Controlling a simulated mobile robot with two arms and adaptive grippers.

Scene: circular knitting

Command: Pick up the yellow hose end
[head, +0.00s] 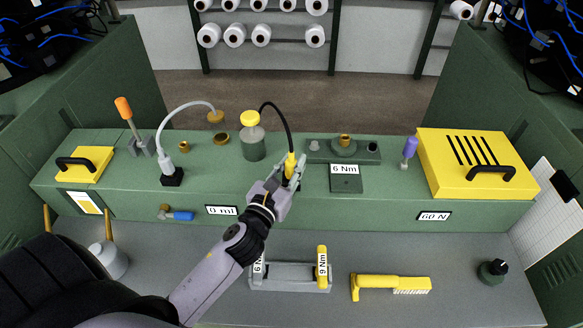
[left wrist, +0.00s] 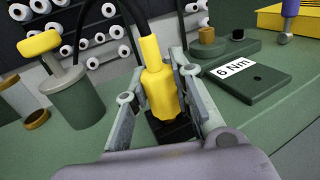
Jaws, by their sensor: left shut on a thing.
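My left gripper (head: 286,172) is shut on the yellow hose end. In the left wrist view the yellow hose end (left wrist: 158,82) sits between the two fingers, above a dark square base (left wrist: 168,128). Whether its lower tip is still in the base is hidden by the gripper. My right gripper is not in view.
A grey hose (head: 181,106) runs to a black base on the left. A "6 Nm" plate (head: 346,181) lies just right of my gripper. A yellow slotted box (head: 475,162) stands far right. A grey holder (head: 290,279) and a yellow brush (head: 388,285) lie in front.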

